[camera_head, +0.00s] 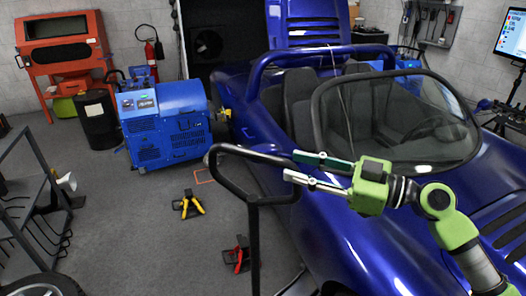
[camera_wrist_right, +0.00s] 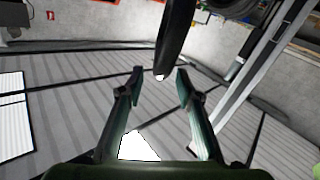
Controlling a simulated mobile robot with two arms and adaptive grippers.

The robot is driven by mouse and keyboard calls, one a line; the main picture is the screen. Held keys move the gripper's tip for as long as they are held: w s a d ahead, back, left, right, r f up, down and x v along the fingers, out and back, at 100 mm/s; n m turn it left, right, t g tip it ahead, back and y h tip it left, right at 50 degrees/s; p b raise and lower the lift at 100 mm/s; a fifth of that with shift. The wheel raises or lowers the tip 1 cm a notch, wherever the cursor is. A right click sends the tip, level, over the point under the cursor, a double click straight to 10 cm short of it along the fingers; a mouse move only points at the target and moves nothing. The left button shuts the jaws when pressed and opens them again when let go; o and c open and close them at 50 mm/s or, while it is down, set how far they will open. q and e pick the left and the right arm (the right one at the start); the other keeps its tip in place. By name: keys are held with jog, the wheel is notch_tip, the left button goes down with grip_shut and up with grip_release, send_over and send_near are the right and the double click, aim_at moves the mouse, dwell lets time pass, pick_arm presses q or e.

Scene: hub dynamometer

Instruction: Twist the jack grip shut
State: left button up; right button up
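The jack grip (camera_head: 226,179) is a black looped handle on top of an upright black post (camera_head: 254,245), in front of the blue car in the head view. My right gripper (camera_head: 293,165) reaches in from the right, with its fingers pointing left at the right side of the loop. Its two fingers are apart and it is open. In the right wrist view a black curved bar (camera_wrist_right: 176,36), which looks like part of the grip, lies just ahead of the open fingertips (camera_wrist_right: 160,80). I cannot tell whether either finger touches it. My left gripper is not in view.
The blue car (camera_head: 345,235) fills the right side, close below my right arm. A blue dynamometer unit (camera_head: 165,125) stands behind on the left. Yellow (camera_head: 192,204) and red (camera_head: 238,256) items lie on the floor. A black rack (camera_head: 35,205) stands at left.

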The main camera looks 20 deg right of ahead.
aim_at(267, 156)
jog(key=p+x, duration=0.4)
jog(key=x, duration=0.4)
jog(key=shift+w+r, duration=0.1)
jog(key=shift+r, duration=0.05)
jog(key=shift+w+a, duration=0.35)
jog(key=shift+a, duration=0.1)
jog(key=shift+f, duration=0.25)
grip_shut()
